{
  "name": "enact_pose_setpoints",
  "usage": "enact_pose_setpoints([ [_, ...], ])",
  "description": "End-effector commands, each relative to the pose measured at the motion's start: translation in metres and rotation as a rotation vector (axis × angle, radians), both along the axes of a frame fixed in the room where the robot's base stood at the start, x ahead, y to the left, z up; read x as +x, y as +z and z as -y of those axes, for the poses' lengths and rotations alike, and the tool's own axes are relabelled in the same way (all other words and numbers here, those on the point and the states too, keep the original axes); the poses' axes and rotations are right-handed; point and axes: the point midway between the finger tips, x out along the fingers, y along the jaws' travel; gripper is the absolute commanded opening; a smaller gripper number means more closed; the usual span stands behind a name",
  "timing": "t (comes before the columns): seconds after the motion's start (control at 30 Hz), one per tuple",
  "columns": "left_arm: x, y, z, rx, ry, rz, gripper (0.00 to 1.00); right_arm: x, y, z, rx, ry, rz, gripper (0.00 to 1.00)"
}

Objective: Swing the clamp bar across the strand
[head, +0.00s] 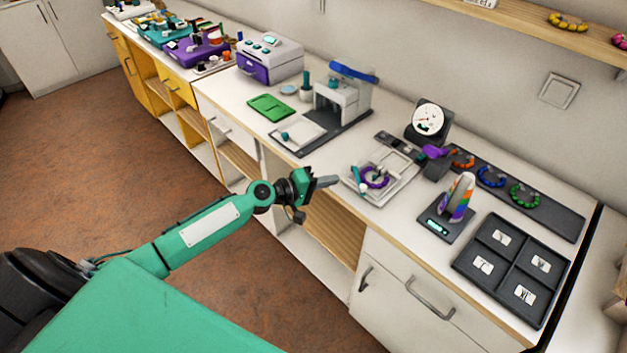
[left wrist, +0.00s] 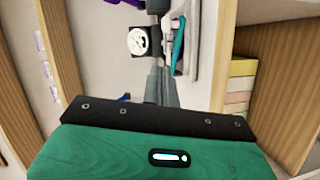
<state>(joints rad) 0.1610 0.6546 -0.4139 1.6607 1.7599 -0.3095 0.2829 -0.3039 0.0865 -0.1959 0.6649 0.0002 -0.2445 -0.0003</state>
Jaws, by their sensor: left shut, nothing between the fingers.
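A pale bead board (head: 388,186) lies near the front edge of the counter, with a purple ring-shaped strand (head: 375,178) on it. A teal bar (head: 359,182), apparently the clamp bar, stands at the strand's left side. Whether it crosses the strand cannot be told. In the left wrist view the teal bar (left wrist: 178,46) shows beside the pale board (left wrist: 193,40). My right gripper is not in view.
A round dial (head: 428,118) stands behind the board; it also shows in the left wrist view (left wrist: 138,40). A striped bracelet stand (head: 462,198) and a dark sectioned tray (head: 512,268) are to the right. A white press (head: 342,98) and green mat (head: 271,107) are to the left.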

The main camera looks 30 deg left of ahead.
Motion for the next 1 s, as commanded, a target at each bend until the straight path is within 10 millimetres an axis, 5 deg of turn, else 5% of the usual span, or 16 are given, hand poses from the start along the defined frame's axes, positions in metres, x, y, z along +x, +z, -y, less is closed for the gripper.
enact_pose_setpoints([
  [0.1,0.018,0.0,0.013,-0.002,0.001,0.001,0.0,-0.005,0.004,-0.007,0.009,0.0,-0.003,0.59],
  [0.4,0.018,-0.01,0.047,-0.001,0.0,0.0,0.0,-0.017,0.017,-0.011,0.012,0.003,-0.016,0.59],
  [1.0,0.018,-0.011,0.051,-0.001,0.012,-0.001,0.0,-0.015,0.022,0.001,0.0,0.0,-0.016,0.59],
])
